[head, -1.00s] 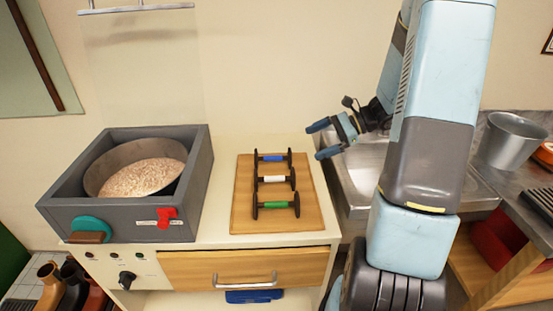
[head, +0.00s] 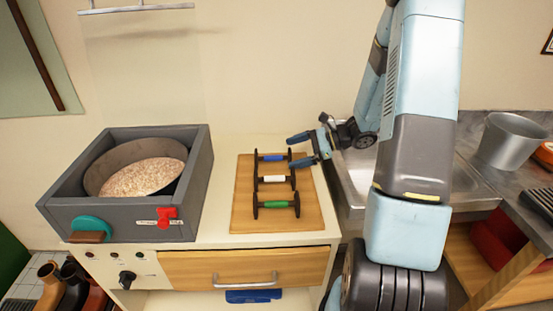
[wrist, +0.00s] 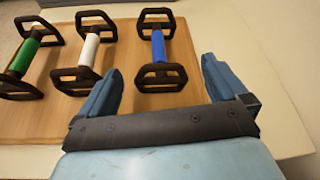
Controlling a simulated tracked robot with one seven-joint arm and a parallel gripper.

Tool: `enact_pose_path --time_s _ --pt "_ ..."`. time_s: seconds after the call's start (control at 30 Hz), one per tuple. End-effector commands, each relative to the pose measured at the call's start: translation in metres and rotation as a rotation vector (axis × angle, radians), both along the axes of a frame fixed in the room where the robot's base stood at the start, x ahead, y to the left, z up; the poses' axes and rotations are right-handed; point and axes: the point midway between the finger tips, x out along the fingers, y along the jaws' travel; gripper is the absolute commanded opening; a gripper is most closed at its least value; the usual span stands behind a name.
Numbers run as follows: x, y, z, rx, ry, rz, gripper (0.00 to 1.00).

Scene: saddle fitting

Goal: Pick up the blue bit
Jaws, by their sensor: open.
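The blue bit (head: 272,158) lies at the back of a wooden board (head: 243,213), a blue bar between two dark end loops. In the wrist view the blue bit (wrist: 158,46) lies ahead of my gripper (wrist: 157,88), roughly between the lines of its two fingers. My gripper (head: 292,152) is open and empty, at the right end of the blue bit in the head view. I cannot tell its exact height above the board. The white bit (head: 274,179) lies in the middle of the board and the green bit (head: 276,204) at the front.
A grey box (head: 58,187) with a round pan of grainy material (head: 147,178) stands left of the board. A sink (head: 345,185) lies to the right, with a metal bucket (head: 510,140) beyond. The pale counter around the board (head: 222,180) is clear.

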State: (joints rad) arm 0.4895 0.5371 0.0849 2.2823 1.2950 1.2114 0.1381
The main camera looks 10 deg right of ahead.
Motion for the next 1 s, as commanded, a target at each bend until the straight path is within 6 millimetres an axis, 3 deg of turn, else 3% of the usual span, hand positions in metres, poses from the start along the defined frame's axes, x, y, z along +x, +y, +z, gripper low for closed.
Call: enact_pose_path --time_s 0.4,0.7,1.0 --pt "0.011 0.041 -0.02 0.0 0.0 0.001 0.99" --pt "0.013 0.044 -0.021 0.0 0.0 -0.001 0.99" --pt "0.012 0.044 -0.021 -0.001 0.0 -0.001 0.72"
